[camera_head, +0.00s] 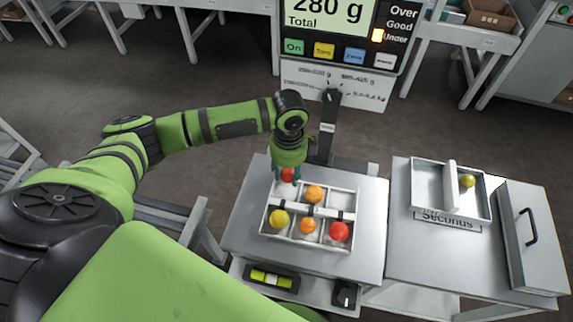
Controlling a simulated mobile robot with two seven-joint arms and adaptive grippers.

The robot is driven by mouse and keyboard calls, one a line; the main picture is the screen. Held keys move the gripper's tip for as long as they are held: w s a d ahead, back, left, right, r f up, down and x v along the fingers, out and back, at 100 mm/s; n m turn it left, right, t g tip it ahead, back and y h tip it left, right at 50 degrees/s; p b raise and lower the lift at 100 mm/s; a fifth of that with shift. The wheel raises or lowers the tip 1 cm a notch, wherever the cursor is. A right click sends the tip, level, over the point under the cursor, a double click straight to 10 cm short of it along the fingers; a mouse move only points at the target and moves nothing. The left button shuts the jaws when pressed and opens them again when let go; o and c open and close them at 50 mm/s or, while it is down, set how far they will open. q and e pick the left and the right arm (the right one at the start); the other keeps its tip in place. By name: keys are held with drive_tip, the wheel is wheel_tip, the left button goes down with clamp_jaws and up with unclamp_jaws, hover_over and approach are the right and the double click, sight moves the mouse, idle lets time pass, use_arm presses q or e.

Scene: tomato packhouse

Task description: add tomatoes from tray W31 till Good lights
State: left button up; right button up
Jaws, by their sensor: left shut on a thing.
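My left gripper (288,179) points down over the back left part of a white divided tray (264,222), shut on a red tomato (288,174). I cannot tell whether this tomato touches the tray. In the tray sit a yellow tomato (279,219), an orange one (314,194) at the back, another orange one (308,226) and a red one (340,231) in front. I see no readable W31 label. My right gripper is out of view.
A dark post (328,125) stands behind the tray. On the right table (400,260), a white tray (425,172) marked Seconds holds a yellow-green tomato (467,180). A grey lidded box (530,235) with a black handle is at the far right.

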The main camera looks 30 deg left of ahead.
sight(286, 193)
use_arm(q)
drive_tip(key=shift+a+f+m, duration=0.25)
drive_tip(key=shift+f+m, duration=0.05)
drive_tip(key=shift+m, duration=0.3)
drive_tip(key=shift+f+b, duration=0.45)
drive_tip(key=shift+f, duration=0.05)
wheel_tip(286, 193, down, 4)
drive_tip(key=b, duration=0.4)
drive_tip(key=shift+r+b, duration=0.2)
drive_tip(key=shift+b, duration=0.2)
drive_tip(key=shift+f, duration=0.95)
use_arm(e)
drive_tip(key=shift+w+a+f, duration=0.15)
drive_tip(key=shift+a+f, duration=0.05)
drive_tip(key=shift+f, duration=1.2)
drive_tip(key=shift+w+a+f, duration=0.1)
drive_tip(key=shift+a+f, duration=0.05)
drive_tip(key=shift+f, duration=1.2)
use_arm(q)
drive_tip(key=shift+f, duration=0.45)
drive_tip(key=o, duration=0.9)
